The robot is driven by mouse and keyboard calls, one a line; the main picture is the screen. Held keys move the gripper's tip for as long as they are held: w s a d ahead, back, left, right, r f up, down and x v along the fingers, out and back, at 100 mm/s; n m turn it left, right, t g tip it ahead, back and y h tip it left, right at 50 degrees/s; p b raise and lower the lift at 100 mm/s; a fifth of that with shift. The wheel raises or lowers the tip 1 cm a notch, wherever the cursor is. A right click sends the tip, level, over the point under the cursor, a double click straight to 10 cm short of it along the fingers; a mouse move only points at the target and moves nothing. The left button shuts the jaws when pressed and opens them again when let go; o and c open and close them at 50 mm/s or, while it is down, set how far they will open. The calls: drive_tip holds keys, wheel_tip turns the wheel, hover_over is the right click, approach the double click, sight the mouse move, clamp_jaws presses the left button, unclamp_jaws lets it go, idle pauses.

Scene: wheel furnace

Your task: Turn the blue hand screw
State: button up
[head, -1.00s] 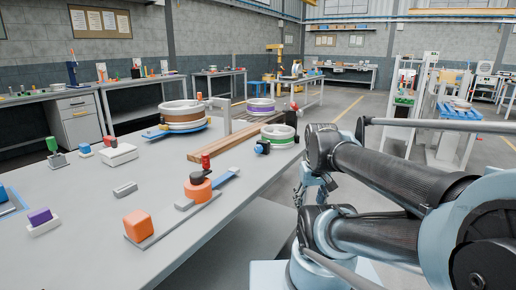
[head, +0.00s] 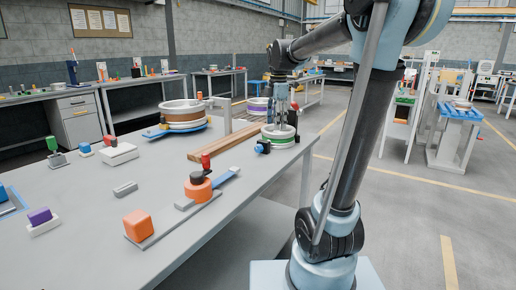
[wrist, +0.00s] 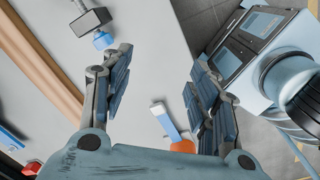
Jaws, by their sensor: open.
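A small blue knob on a black block, which looks like the blue hand screw (head: 262,147), is at the near left side of the green-banded wheel (head: 282,141) by the table's right edge. In the wrist view a blue knob (wrist: 102,40) on a black block (wrist: 90,20) shows at the upper left, beside the left finger and apart from it. My gripper (head: 281,124) points down over the green-banded wheel area. In the wrist view my gripper (wrist: 158,75) is open with nothing between its fingers.
Wooden beams (head: 225,141) lie left of the wheel. A brown-banded wheel (head: 184,116) is farther left. The table's near middle has free room.

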drive_tip(key=w+a+r+n, duration=0.2)
drive_tip(key=w+a+n, duration=0.45)
drive_tip(key=w, duration=0.35)
drive_tip(key=n, duration=0.1)
approach(258, 144)
drive_tip(key=shift+g, duration=0.3)
drive_tip(key=f, duration=1)
drive_tip(key=shift+s+f, duration=0.1)
drive_tip(key=shift+s, duration=0.15)
drive_tip(key=c, duration=1.1)
